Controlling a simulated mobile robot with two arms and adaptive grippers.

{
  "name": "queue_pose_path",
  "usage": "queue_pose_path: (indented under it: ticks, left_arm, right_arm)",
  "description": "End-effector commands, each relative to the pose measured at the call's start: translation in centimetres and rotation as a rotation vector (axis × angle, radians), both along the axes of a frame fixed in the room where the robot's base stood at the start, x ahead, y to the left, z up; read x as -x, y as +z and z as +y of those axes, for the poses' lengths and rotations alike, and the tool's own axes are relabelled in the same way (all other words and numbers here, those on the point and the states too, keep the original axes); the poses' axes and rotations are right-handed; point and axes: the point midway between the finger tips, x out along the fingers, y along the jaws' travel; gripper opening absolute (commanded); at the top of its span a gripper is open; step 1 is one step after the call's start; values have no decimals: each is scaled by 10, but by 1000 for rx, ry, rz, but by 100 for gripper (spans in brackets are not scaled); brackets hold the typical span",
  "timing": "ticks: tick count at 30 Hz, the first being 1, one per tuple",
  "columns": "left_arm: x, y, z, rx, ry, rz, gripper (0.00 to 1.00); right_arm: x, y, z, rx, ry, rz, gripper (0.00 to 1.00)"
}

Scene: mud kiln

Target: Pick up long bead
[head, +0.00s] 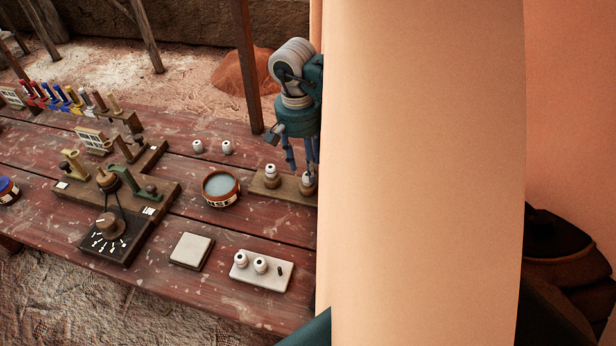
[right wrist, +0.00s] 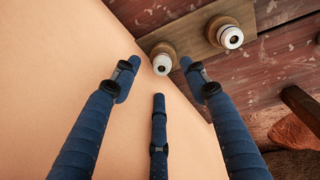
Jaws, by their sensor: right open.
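Two white, bead-like pieces stand on wooden pegs on a wooden board (head: 287,190). In the head view one piece (head: 271,170) is left of my right gripper (head: 302,165) and the other (head: 307,178) is just under its fingers. The right wrist view shows the near piece (right wrist: 162,63) ahead between the spread blue fingers (right wrist: 158,78), and the other piece (right wrist: 231,37) to the right. My right gripper is open and empty. I cannot tell which bead is the long one. My left gripper is not in view.
A large smooth peach surface (head: 425,170) hides the table's right side. White beads (head: 260,265) sit on a pale block (head: 245,278); two more beads (head: 227,147) lie farther back. A round bowl (head: 221,188), a square tile (head: 191,250) and wooden stands (head: 125,225) occupy the table.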

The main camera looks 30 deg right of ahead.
Motion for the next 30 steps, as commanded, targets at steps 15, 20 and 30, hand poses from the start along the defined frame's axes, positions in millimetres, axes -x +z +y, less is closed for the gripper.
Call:
queue_pose_path:
  ticks: [15,20,30]
  left_arm:
    - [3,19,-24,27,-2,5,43]
    - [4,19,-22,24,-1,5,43]
    - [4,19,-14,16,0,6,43]
  right_arm:
    - [2,-48,1,0,1,1,44]
    - [2,-48,1,0,1,1,30]
    - [2,-47,1,0,0,1,7]
